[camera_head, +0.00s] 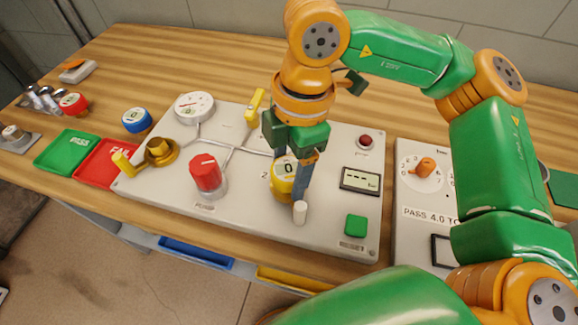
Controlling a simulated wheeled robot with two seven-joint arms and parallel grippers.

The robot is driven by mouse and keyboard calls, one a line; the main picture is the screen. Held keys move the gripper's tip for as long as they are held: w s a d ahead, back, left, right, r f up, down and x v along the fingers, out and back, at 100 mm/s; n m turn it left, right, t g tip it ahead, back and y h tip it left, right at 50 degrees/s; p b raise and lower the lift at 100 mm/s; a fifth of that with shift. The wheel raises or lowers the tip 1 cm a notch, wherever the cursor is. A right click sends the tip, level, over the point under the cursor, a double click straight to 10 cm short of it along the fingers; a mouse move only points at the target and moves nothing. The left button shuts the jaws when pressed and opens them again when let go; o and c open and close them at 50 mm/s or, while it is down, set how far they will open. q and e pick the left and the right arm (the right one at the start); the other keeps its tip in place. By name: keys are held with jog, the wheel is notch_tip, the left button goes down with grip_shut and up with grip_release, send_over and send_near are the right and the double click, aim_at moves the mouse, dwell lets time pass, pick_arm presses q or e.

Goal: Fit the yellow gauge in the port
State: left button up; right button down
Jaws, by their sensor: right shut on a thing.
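The yellow gauge (281,190), with a white face reading 0, is in the middle of the pale valve panel (258,217). My right gripper (290,178) comes down from above and is shut on it. A blue finger covers the gauge's right side. The gauge's lower end is against or just above the panel; I cannot tell whether it is seated. The port is not visible, and the gauge and fingers cover the panel there. A small white cylinder (300,212) shows at the finger's lower end. My left gripper is not in view.
The panel also carries a red knob (206,174), yellow valve handles (256,106), a white dial (194,107), a display (360,180) and a green button (355,225). A blue gauge (137,120), green tray (67,150) and red tray (103,163) lie left.

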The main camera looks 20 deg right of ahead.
jog(key=shift+f, duration=0.2)
dwell(0.6)
grip_release()
jog(key=shift+r, duration=0.1)
notch_tip(320, 180, up, 8)
jog(key=p, duration=0.5)
jog(key=shift+p, duration=0.35)
dwell(0.6)
